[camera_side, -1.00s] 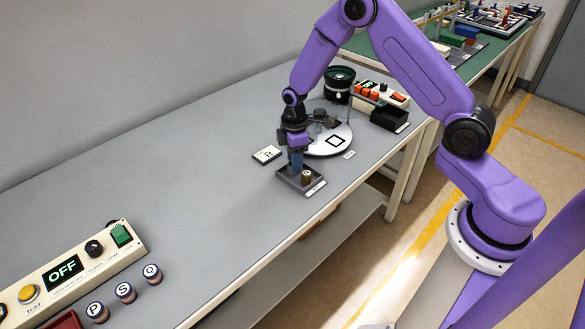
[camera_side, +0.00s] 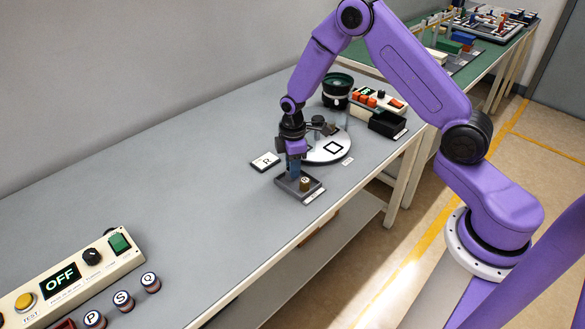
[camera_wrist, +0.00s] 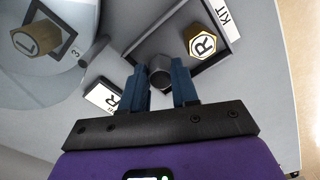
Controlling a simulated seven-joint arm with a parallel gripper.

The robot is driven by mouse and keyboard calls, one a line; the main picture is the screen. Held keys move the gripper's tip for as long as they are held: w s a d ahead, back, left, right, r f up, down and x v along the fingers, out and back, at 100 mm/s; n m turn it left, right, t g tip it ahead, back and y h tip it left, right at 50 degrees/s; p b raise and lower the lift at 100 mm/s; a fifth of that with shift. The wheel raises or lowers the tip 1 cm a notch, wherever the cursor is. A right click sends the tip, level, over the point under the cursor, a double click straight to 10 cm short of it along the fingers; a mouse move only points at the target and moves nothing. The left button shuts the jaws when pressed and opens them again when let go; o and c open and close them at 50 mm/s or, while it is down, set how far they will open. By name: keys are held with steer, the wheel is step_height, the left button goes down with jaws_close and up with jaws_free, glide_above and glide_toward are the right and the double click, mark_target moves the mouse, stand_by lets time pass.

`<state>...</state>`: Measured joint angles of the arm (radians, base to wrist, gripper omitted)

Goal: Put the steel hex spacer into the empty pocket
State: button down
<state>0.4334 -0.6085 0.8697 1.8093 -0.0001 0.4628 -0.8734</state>
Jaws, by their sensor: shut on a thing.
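My gripper (camera_wrist: 162,85) has blue fingers and is shut on the steel hex spacer (camera_wrist: 160,74), a grey piece with a dark round top between the fingertips. In the side view my gripper (camera_side: 294,175) is over the left part of the small grey kit tray (camera_side: 313,191); the spacer is hidden there. A brass hex piece marked R (camera_wrist: 203,42) stands in the tray beside the held spacer and also shows in the side view (camera_side: 305,184). I cannot tell whether the spacer touches the tray floor.
A white round plate (camera_side: 341,135) with a black square outline is behind the tray. A brass piece marked L (camera_wrist: 36,40) is at the plate. A white R card (camera_side: 265,162) lies left of the tray. A black bowl (camera_side: 337,92) and a black bin (camera_side: 388,123) stand farther back.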

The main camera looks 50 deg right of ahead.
step_height(320, 180, up, 2)
steer(key=shift+r, duration=0.15)
steer(key=s+r, duration=1)
steer(key=s, duration=0.4)
steer(key=d+r, duration=0.2)
steer(key=d, duration=1.2)
steer(key=w+d+f, duration=0.1)
steer(key=w+f, duration=0.2)
steer(key=w, duration=0.1)
steer(key=w+d+f, duration=0.2)
steer(key=w+f, duration=0.1)
steer(key=w, duration=0.1)
steer(key=w+d+f, duration=0.1)
steer(key=w+f, duration=0.2)
steer(key=w, duration=0.1)
steer(key=shift+w+d+f, duration=0.1)
steer(key=shift+w+d, duration=0.05)
steer(key=shift+w, duration=0.1)
steer(key=shift+w+d+f, duration=0.1)
steer(key=shift+w+f, duration=0.1)
steer(key=shift+f, duration=0.1)
steer(key=shift+w+f, duration=0.15)
steer(key=shift+f, duration=0.75)
steer(key=shift+w+f, duration=0.1)
steer(key=shift+f, duration=0.75)
steer(key=shift+f, duration=0.15)
